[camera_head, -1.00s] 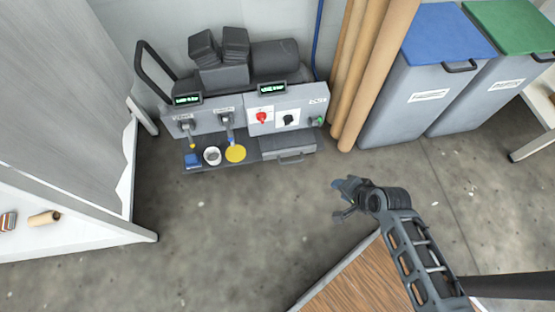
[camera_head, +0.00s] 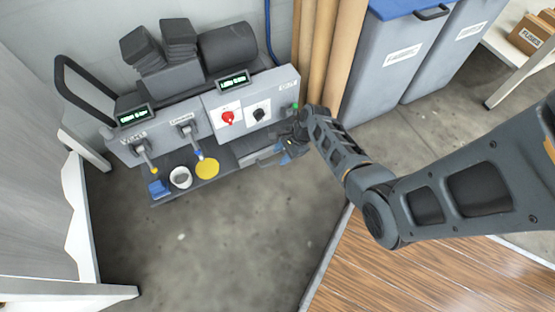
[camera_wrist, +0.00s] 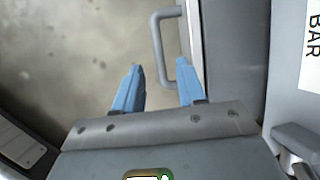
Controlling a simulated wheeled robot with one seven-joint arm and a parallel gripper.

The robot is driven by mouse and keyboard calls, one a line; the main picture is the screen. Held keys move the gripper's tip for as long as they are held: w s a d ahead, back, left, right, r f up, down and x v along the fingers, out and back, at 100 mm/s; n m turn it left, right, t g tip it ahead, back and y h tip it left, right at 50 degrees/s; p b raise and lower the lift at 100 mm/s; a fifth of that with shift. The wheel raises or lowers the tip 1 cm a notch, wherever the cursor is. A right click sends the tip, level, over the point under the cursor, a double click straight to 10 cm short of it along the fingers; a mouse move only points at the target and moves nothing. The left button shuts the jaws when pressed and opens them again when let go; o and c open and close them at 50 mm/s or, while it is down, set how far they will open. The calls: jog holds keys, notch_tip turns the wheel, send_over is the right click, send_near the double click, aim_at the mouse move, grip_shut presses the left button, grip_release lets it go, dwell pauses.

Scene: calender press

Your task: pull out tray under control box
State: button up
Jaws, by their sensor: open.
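The tray under the control box (camera_head: 278,92) is a grey drawer with a bar handle; in the head view its front (camera_head: 250,157) is partly hidden by my gripper (camera_head: 286,152). In the wrist view the tray's grey top (camera_wrist: 235,60) fills the right side, and its handle (camera_wrist: 157,45) stands out to the left from the front face. My gripper (camera_wrist: 158,66) is open, with its two blue fingers apart. The near end of the handle shows between the fingertips, close to the right finger. I cannot tell whether they touch.
Brown rolls (camera_head: 335,60) and grey bins (camera_head: 385,60) stand at the right. The floor in front is clear.

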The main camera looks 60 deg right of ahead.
jog(key=shift+b+x, duration=0.6)
jog(key=shift+x, duration=0.85)
grip_shut()
jog(key=shift+s, duration=0.1)
